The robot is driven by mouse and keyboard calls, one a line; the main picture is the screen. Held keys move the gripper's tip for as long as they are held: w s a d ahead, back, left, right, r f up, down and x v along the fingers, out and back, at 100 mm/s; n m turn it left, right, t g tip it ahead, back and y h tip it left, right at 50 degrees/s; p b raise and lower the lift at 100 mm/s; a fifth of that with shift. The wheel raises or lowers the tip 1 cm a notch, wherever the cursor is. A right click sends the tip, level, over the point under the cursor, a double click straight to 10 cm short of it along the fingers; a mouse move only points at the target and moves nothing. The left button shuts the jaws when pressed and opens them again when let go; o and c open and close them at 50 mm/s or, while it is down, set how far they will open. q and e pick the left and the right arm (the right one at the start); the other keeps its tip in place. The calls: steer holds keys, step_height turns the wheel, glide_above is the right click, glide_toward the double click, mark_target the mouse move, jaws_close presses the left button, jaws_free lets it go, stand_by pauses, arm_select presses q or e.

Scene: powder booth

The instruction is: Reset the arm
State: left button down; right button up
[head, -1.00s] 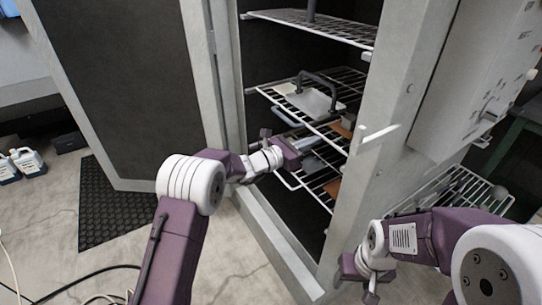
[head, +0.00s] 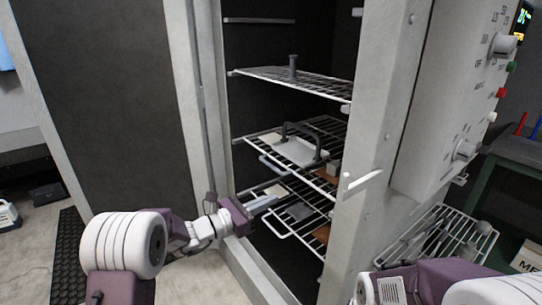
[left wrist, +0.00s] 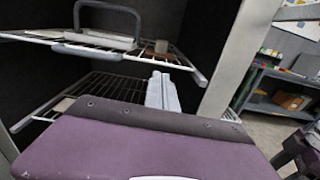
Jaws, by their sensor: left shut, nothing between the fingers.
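My left gripper (head: 238,214) is shut and empty in the head view. It is at the open cabinet's front, beside the left edge of the lower wire racks. A purple part, perhaps of that arm, shows at the right edge of the left wrist view.
Wire racks (head: 285,76) fill the cabinet; a middle one holds a pale plate with a dark handle (head: 300,148). The cabinet's front post (head: 372,130) stands between my arms. Another rack (head: 440,235) is outside, right.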

arm_select(q)
steer(key=s+d+m+g, duration=0.4)
steer(key=s, duration=0.5)
steer(key=s+a+f+m+g+y, duration=0.2)
steer(key=s+f+m+g+y, duration=0.3)
steer(key=s+f, duration=0.45)
steer(key=s+a+f+m+g+y, duration=0.1)
steer(key=s+a+f+m+y, duration=0.5)
steer(key=a, duration=0.3)
steer(key=s+a+f+m+y, duration=0.3)
steer(key=s+a+m, duration=0.35)
steer(key=a, duration=0.25)
step_height(320, 180, up, 17)
steer(key=w+m+p, duration=0.2)
steer(key=m+p, duration=0.1)
steer(key=p, duration=1.4)
steer(key=shift+w+a+r+t+y+p, duration=0.2)
steer(key=shift+w+a+t+y+p, duration=0.15)
steer(key=shift+w+t+y+p, duration=0.05)
